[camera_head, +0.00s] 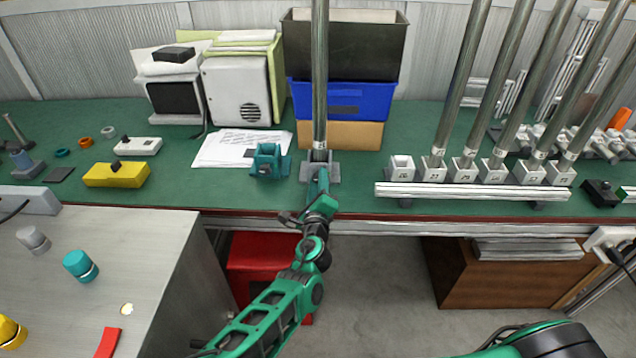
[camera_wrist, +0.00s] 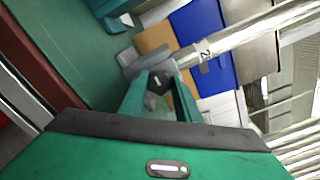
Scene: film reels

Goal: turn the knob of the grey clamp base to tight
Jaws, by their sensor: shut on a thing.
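The grey clamp base (camera_head: 306,172) stands near the front edge of the green bench, with a tall metal pole (camera_head: 320,85) upright in it. In the wrist view the grey base (camera_wrist: 128,57) and the pole (camera_wrist: 232,40) appear tilted. My gripper (camera_head: 318,184) reaches the front of the base. In the wrist view my gripper (camera_wrist: 162,84) has its two green fingers on either side of a dark knob (camera_wrist: 157,83) with a small light mark, shut on it. The fingers partly hide the knob, and its setting cannot be told.
A teal clamp base (camera_head: 267,160) stands just left of the grey one. Blue (camera_head: 345,100) and tan (camera_head: 345,135) boxes are behind the pole. A rack (camera_head: 470,191) with several poles is at right. White papers (camera_head: 225,150) lie at left.

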